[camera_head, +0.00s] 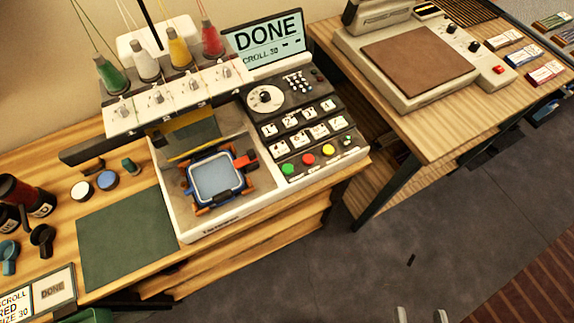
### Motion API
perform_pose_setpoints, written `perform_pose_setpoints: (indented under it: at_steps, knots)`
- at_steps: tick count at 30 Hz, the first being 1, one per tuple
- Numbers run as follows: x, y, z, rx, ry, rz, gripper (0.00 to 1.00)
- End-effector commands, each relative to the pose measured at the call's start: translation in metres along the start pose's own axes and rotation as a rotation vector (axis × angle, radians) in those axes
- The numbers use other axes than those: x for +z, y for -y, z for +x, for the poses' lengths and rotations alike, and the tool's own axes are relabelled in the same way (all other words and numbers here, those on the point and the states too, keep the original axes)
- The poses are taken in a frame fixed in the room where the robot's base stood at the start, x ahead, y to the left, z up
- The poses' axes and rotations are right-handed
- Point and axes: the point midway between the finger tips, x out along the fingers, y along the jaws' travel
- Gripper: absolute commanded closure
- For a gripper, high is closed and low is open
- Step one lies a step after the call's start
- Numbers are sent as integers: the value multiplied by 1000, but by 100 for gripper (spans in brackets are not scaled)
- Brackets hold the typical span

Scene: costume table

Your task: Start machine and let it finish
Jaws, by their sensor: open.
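The embroidery machine (210,130) stands on the wooden table. Its tilted screen (267,42) reads "DONE" with "SCROLL 30" below. The control panel has a dial (265,99), white keys, and a green button (288,169), a red button (308,160) and a yellow button (328,150) in a row. A blue hoop (214,179) with pale fabric and orange clamps sits in the machine's bay, a red tab (246,160) at its right. My gripper (421,316) shows only as two separate grey fingertips at the bottom edge, open, empty and well away from the machine.
Green, white, yellow and red thread cones top the machine. A green mat (127,238), small discs, dark cups and cards (52,289) lie left. A second table (440,130) holds a press (415,60) and packets. Open grey floor (400,245) lies between my gripper and the tables.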

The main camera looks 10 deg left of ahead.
Motion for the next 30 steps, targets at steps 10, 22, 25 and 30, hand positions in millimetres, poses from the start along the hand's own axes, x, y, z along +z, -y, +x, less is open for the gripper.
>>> perform_pose_setpoints:
  at_steps: [10,22,25,30]
  knots:
    - [0,0,0,0,0,0,100]
    - [0,0,0,0,0,0,100]
    - [0,0,0,0,0,0,100]
    - [0,0,0,0,0,0,100]
